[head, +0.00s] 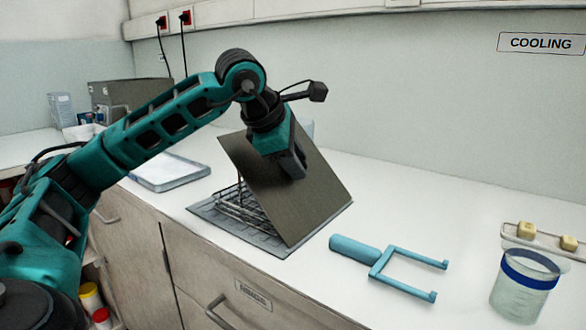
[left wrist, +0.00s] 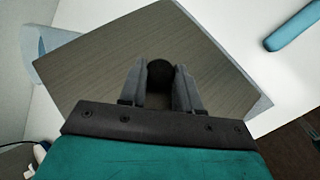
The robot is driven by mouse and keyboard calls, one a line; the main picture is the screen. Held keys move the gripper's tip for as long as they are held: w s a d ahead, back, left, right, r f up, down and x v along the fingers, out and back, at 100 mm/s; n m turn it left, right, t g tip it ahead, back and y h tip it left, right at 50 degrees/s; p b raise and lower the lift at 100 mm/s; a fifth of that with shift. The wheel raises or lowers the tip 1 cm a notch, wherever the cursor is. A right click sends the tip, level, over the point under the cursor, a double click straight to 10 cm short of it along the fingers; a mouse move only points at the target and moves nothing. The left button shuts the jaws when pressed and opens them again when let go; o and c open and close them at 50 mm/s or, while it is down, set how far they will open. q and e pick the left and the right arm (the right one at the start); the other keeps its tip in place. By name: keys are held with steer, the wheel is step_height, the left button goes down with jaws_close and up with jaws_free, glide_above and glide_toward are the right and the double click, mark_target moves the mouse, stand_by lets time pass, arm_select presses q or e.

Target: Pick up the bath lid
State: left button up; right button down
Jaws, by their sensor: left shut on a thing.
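The bath lid is a flat grey-brown plate (head: 305,185), tilted steeply above a wire rack (head: 245,208) on the counter. It also fills the middle of the left wrist view (left wrist: 160,45). My left gripper (head: 292,165) is at the lid's upper face. Its fingers (left wrist: 159,82) are shut on a round dark knob (left wrist: 159,74) on the lid. The lid's lower edge is close to the mat under the rack; I cannot tell whether it touches. The lid hides part of the rack. My right gripper is not in view.
A blue two-pronged tool (head: 385,265) lies on the counter right of the lid. A beaker with a blue band (head: 525,285) and a rack with yellow blocks (head: 540,238) stand at the far right. A pale tray (head: 170,172) lies behind to the left.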

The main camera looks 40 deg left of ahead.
arm_select(q)
step_height(320, 180, up, 22)
steer(key=p, duration=1)
steer(key=shift+p, duration=0.3)
